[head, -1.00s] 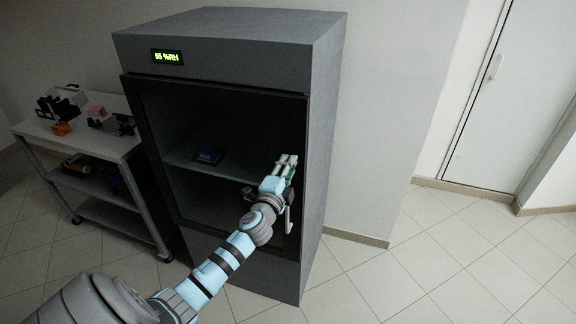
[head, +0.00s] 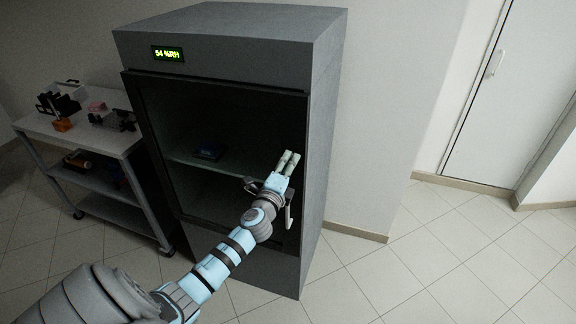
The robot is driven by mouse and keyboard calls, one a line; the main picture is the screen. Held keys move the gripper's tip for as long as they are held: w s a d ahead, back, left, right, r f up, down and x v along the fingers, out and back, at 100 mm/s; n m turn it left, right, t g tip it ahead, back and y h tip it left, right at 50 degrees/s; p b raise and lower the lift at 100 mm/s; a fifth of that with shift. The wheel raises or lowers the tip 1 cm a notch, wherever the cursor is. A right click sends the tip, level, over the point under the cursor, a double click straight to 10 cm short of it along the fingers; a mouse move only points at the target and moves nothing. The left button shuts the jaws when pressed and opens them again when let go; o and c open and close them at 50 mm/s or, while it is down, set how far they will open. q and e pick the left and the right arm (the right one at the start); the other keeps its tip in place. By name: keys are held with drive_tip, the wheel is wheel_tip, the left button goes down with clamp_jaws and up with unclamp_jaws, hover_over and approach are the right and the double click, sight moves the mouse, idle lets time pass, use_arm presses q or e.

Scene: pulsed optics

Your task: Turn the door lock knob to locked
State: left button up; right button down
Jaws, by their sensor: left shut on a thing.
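The grey cabinet (head: 325,130) has a dark-framed glass door (head: 220,91). My left gripper (head: 289,160) is at the right side of this door, above a pale upright handle (head: 289,212). Its two fingers lie close together, shut on the door lock knob. The knob itself is hidden behind the fingers and hand, so its angle cannot be seen. The door looks closed. My right gripper is not in view.
A small dark item (head: 209,153) lies on the shelf behind the glass. A lit display (head: 167,54) reads 54 %RH. A cart (head: 98,140) with several items stands at the left. The floor (head: 440,255) at the right is clear.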

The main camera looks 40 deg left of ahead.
use_arm(q)
drive_tip(key=o, duration=1.2)
drive_tip(key=shift+c, duration=0.2)
drive_tip(key=shift+d+r, duration=0.1)
drive_tip(key=shift+d, duration=0.05)
drive_tip(key=v, duration=1.2)
drive_tip(key=shift+w, duration=0.1)
